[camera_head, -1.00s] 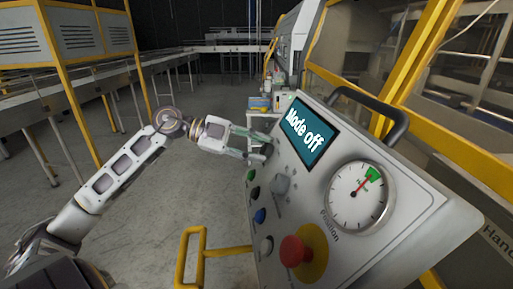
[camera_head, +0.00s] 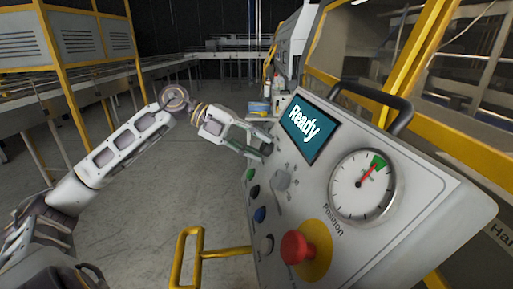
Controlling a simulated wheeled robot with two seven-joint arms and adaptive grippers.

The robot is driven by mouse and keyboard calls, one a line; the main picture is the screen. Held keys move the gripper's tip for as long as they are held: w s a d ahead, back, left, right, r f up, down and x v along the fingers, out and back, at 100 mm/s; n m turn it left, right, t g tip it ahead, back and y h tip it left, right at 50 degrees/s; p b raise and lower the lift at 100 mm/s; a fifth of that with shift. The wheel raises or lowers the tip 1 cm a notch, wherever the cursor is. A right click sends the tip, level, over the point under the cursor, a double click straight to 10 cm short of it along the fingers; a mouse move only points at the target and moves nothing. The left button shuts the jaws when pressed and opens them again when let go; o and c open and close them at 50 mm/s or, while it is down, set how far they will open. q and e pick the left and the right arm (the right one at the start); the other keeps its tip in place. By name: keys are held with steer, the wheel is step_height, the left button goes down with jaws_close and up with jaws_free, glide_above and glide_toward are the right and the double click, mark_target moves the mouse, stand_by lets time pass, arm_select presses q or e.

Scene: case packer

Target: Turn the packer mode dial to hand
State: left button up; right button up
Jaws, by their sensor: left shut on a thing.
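The control panel (camera_head: 408,237) stands tilted at centre right. Its screen (camera_head: 310,131) reads "Ready". My left gripper (camera_head: 265,147) is at the panel's upper left edge, below and left of the screen, with its fingers shut on the mode dial there. The fingers hide most of that dial, so I cannot read its pointer or markings. A grey knob (camera_head: 282,181) sits just below it on the panel, apart from my fingers. My right gripper is not in view.
The panel has a green button (camera_head: 251,174), a black one, a blue one (camera_head: 260,214) and a pale one. A red mushroom button (camera_head: 296,247) and a gauge (camera_head: 362,184) sit further right. A yellow rail (camera_head: 188,258) stands at the panel's lower left. Floor on the left is clear.

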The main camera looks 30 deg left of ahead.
arm_select(q)
steer(key=shift+r+m+y, duration=0.1)
steer(key=shift+m+y, duration=0.3)
steer(key=shift+m, duration=0.8)
steer(key=o, duration=1)
steer(key=shift+o, duration=0.2)
steer(key=v, duration=1.2)
steer(key=shift+w, duration=0.2)
steer(key=shift+m, duration=0.3)
